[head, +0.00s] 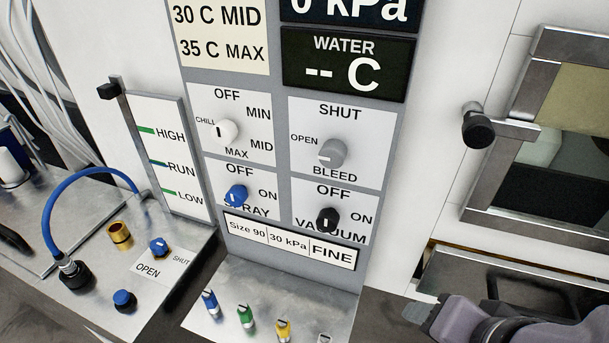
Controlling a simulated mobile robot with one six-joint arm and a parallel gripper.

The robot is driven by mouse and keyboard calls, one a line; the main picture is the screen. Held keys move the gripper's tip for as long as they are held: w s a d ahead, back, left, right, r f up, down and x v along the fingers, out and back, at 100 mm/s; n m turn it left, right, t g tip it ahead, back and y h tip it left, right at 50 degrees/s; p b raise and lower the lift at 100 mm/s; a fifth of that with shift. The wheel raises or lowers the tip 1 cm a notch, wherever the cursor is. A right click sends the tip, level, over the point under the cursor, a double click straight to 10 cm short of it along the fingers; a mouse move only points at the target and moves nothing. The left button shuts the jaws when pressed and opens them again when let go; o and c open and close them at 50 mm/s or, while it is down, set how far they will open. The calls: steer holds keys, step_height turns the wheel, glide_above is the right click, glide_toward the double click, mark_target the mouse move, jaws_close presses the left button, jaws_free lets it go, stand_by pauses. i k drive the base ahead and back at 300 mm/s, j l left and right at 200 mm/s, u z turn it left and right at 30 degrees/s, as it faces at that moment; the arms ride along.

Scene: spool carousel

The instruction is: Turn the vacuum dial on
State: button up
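The vacuum dial (327,219) is a small black knob on a white plate low on the grey control panel. OFF is printed above it and ON to its right. A short pale mark shows on its face, too small to read its direction surely. The pressure display (350,10) at the top, partly cut off, reads 0 kPa. My gripper (424,311) shows only in part at the lower right, with purple-grey parts of my arm behind it. It is well apart from the dial, to the right and below. Its finger opening cannot be made out.
The blue spray dial (236,196) is close left of the vacuum dial; the grey bleed knob (332,152) is just above. The white chill knob (227,131) is upper left. Several coloured pegs stand on the ledge (270,295) below. A door handle (477,127) juts out at right.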

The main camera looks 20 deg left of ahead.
mark_target(327, 219)
steer(key=u, duration=1.15)
